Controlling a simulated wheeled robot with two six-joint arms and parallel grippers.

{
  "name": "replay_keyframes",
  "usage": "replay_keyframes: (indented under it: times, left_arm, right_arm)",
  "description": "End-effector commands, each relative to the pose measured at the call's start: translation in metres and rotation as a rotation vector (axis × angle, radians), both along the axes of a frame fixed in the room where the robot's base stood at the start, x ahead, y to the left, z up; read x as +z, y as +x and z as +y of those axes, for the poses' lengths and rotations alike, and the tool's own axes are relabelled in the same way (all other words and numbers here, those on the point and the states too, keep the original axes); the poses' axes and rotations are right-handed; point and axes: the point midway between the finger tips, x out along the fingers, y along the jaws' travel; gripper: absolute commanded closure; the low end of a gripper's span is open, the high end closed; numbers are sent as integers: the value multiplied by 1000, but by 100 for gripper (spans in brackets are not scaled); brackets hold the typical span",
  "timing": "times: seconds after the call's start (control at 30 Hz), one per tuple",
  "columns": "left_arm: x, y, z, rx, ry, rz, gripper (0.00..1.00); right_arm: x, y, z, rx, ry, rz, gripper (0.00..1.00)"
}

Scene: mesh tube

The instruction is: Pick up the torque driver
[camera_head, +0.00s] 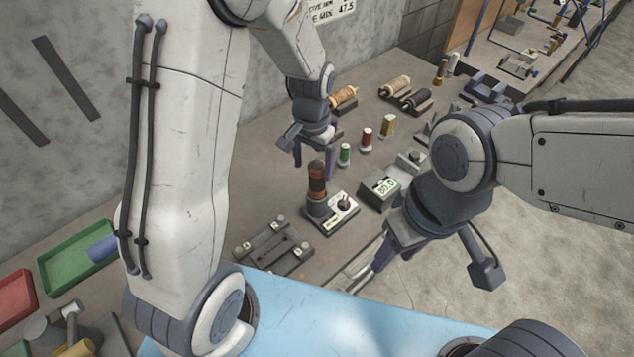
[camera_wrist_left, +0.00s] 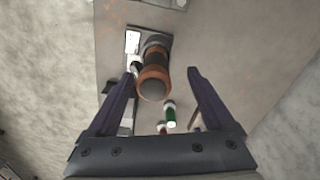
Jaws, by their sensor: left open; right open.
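The torque driver (camera_head: 317,182), with an orange-brown and black grip, stands upright in a dark holder (camera_head: 341,208) on the grey bench. In the left wrist view the driver (camera_wrist_left: 154,80) is seen end-on, its round end facing the camera. My left gripper (camera_head: 313,163) is open above and around the top of the driver. In the left wrist view its fingertips (camera_wrist_left: 161,71) lie on either side of the driver, with more room on the right; contact is not visible. My right gripper (camera_head: 372,268) is open and empty near the bench's front edge.
Green, red and yellow spools (camera_head: 366,139) stand behind the driver. A small digital display box (camera_head: 379,188) sits to its right. A dark slotted fixture (camera_head: 270,247) lies front left. A green tray (camera_head: 75,255) is far left, near the wall.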

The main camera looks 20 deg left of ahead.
Motion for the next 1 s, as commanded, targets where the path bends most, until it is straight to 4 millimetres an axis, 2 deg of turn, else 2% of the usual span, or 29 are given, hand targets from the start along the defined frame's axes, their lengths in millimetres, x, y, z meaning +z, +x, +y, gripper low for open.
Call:
replay_keyframes:
  times: [0.23, 0.4, 0.67, 0.77, 0.8, 0.9, 1.0]
  left_arm:
    - [-27, 1, -9, -1, 1, 7, 14]
    - [-46, 2, -8, 0, 0, 3, 14]
    - [-50, 2, -8, 0, 0, 0, 14]
    - [-49, 2, -8, 0, 0, 0, 48]
    - [-49, 2, -8, 0, 0, 0, 63]
    - [-49, 2, -8, 0, 0, 0, 100]
    - [-48, 3, -8, 0, -1, -2, 100]
  right_arm:
    - [21, 0, 0, 3, 0, 0, 50]
    - [24, 0, 0, 4, 0, 0, 50]
    - [23, 0, 0, 4, 0, 0, 50]
    - [23, 0, 0, 4, 0, 0, 50]
    - [23, 0, 0, 4, 0, 0, 50]
    - [23, 0, 0, 4, 0, 0, 50]
    - [23, 0, 0, 4, 0, 0, 50]
